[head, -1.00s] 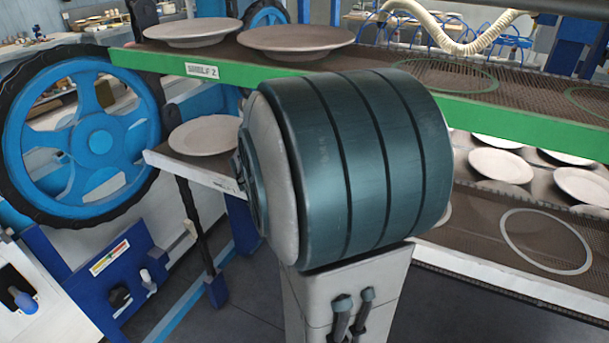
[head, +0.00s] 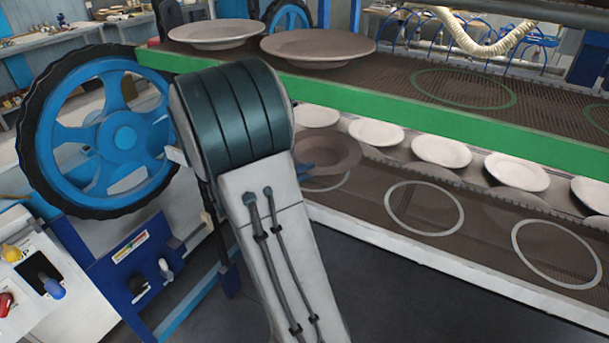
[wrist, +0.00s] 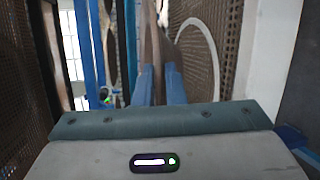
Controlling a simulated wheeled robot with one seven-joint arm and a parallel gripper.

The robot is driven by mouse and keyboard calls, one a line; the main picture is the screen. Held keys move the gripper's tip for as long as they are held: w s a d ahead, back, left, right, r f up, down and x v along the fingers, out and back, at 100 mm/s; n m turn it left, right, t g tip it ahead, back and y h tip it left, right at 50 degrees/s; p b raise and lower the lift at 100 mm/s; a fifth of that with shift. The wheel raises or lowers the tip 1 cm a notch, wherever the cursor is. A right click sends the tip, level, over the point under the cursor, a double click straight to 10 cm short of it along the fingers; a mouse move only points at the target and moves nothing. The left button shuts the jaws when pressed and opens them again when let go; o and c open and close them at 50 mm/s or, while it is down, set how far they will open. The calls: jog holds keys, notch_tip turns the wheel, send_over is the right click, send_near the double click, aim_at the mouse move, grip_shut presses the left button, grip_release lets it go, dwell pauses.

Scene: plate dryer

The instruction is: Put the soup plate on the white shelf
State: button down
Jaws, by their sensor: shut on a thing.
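The soup plate (head: 332,148) is brown-grey with a wide rim. In the head view it is just right of my arm, over a pale ring mark on the white shelf (head: 372,236), the lower shelf with a white front edge. I cannot tell whether it touches the shelf. My gripper (head: 306,171) shows blue fingers at the plate's left rim, partly hidden by my arm. In the wrist view, the blue fingers (wrist: 160,84) are shut on the plate's rim, seen edge-on (wrist: 154,45).
The green-edged upper shelf (head: 400,92) lies above and holds two plates (head: 318,46). A row of pale plates (head: 440,151) stands behind the white shelf. Two ring marks (head: 425,208) to the right are empty. A blue wheel (head: 122,130) is at the left.

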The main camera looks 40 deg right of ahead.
jog(key=shift+f, duration=0.95)
jog(key=shift+f, duration=0.1)
jog(key=c, duration=1.5)
grip_release()
jog(key=w+b+v, duration=0.1)
jog(key=b+v, duration=0.2)
jog(key=v, duration=0.9)
jog(key=s+a+f+m+y, duration=0.1)
jog(key=s+a+y, duration=0.3)
jog(key=s+y, duration=0.25)
jog(key=s+a+f+m+y, duration=0.1)
jog(key=s+a+y, duration=0.35)
jog(key=s, duration=0.35)
jog(key=a+r+t+y, duration=0.1)
jog(key=a, duration=0.1)
jog(key=a+y, duration=0.1)
jog(key=y, duration=0.1)
jog(key=s+a+r+t+y, duration=0.1)
jog(key=a, duration=0.1)
jog(key=shift+s+a+r+m+t+y, duration=0.1)
jog(key=shift+a+r+m+t+y, duration=0.2)
jog(key=shift+r+y, duration=0.1)
